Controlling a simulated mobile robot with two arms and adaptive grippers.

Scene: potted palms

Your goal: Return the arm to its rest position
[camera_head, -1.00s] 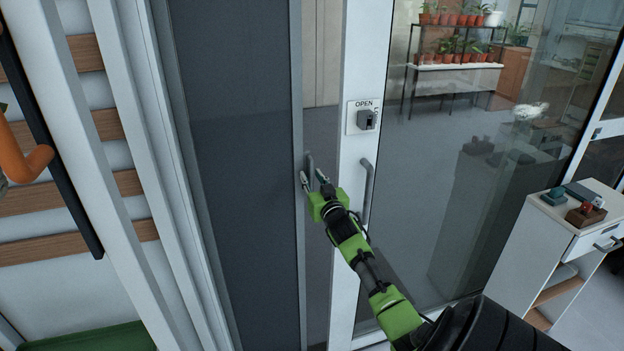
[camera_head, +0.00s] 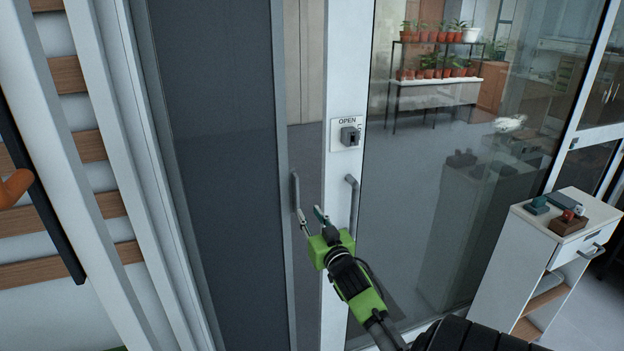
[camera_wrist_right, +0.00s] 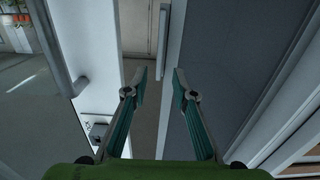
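My right gripper (camera_head: 310,214) is in front of the glass sliding door, between and slightly below the two grey upright handles. The left handle (camera_head: 296,191) is on the dark panel's edge; the right handle (camera_head: 353,200) is on the white door frame (camera_head: 336,262). In the right wrist view the right gripper (camera_wrist_right: 159,78) has two teal fingers apart, with nothing between them. A handle (camera_wrist_right: 162,45) shows beyond the fingertips there. My green and black right arm reaches in from the lower right. My left gripper is not in view.
A grey box (camera_head: 351,136) on a plate marked OPEN is above the right handle. A dark panel (camera_head: 222,170) stands left of the gripper. A white drawer cabinet (camera_head: 528,235) with small items on top stands at right. Potted plants stand on a shelf behind the glass.

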